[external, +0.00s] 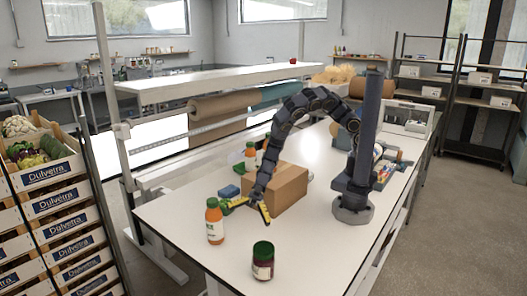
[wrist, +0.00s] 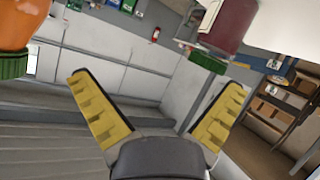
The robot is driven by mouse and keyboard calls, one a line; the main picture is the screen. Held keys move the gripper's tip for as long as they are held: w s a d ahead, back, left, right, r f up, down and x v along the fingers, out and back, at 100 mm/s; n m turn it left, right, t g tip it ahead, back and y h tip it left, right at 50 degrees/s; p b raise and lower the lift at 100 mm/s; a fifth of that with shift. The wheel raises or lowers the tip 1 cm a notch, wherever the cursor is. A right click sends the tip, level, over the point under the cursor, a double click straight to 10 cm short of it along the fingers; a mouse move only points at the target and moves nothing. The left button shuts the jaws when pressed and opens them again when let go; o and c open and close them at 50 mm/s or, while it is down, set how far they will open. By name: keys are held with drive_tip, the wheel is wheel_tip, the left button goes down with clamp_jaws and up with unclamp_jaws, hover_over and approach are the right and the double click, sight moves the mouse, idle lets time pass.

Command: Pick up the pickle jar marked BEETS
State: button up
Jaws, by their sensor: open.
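A dark red jar with a green lid (external: 263,265) stands upright near the front edge of the white table. Its label is too small to read. It also shows upside down at the upper right of the wrist view (wrist: 230,24), with its green lid pointing down. My gripper (external: 246,210) is open and empty, with its yellow fingers spread low over the table, behind the jar and apart from it. In the wrist view my gripper (wrist: 158,84) has nothing between its fingers.
An orange bottle (external: 214,224) stands left of my gripper; it also shows in the wrist view (wrist: 18,25). A cardboard box (external: 287,188) is behind my gripper, with a blue item (external: 229,191) at its left. Another orange bottle (external: 250,156) stands farther back. The table right of the jar is clear.

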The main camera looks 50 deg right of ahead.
sight(262, 272)
drive_tip(key=s+f+g, duration=0.1)
drive_tip(key=s, duration=0.1)
drive_tip(key=s+d+f+m, duration=0.1)
drive_tip(key=s, duration=0.1)
drive_tip(key=s+f+g, duration=0.1)
drive_tip(key=s+f, duration=0.1)
drive_tip(key=s, duration=0.1)
drive_tip(key=shift+d+m+g+h, duration=0.15)
drive_tip(key=shift+m+g+h, duration=0.15)
drive_tip(key=shift+m, duration=0.1)
drive_tip(key=shift+s+f, duration=0.25)
drive_tip(key=shift+s, duration=0.05)
drive_tip(key=x, duration=0.7)
drive_tip(key=shift+w+a+r, duration=0.15)
drive_tip(key=shift+w+a, duration=0.05)
drive_tip(key=shift+a, duration=0.2)
drive_tip(key=c, duration=1.1)
